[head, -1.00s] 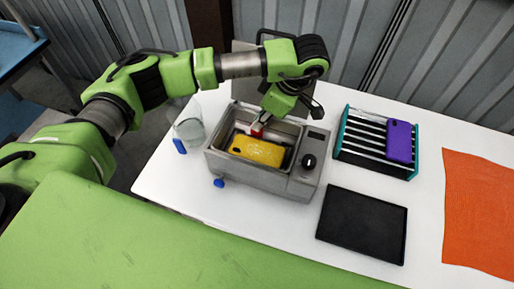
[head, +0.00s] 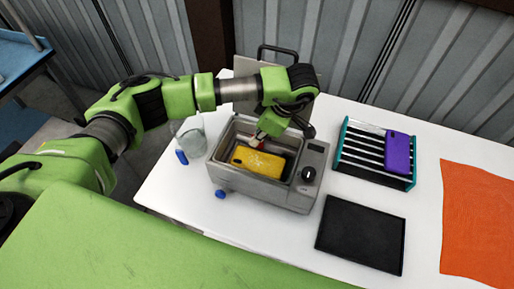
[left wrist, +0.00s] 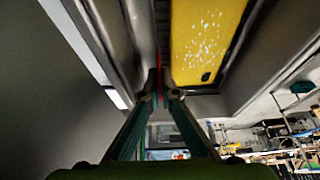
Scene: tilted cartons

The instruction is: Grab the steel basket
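A steel basket (head: 237,143) sits in the grey bath (head: 262,193), with only parts of its dark rim and inside showing. A yellow phone-shaped plate (head: 257,164) with pale specks lies in it and also shows in the left wrist view (left wrist: 203,40). My left gripper (left wrist: 162,95) is low over the far side of the bath, at a small red part (left wrist: 158,70) that looks like the basket's handle. The fingertips are close together with the red part near or between them; whether they clamp it is unclear. My right gripper is not in view.
A teal and black rack (head: 375,178) with a purple plate (head: 398,153) stands right of the bath. A black tray (head: 360,235) lies in front of it, an orange mat (head: 478,220) at far right. A clear container (head: 190,138) stands left of the bath.

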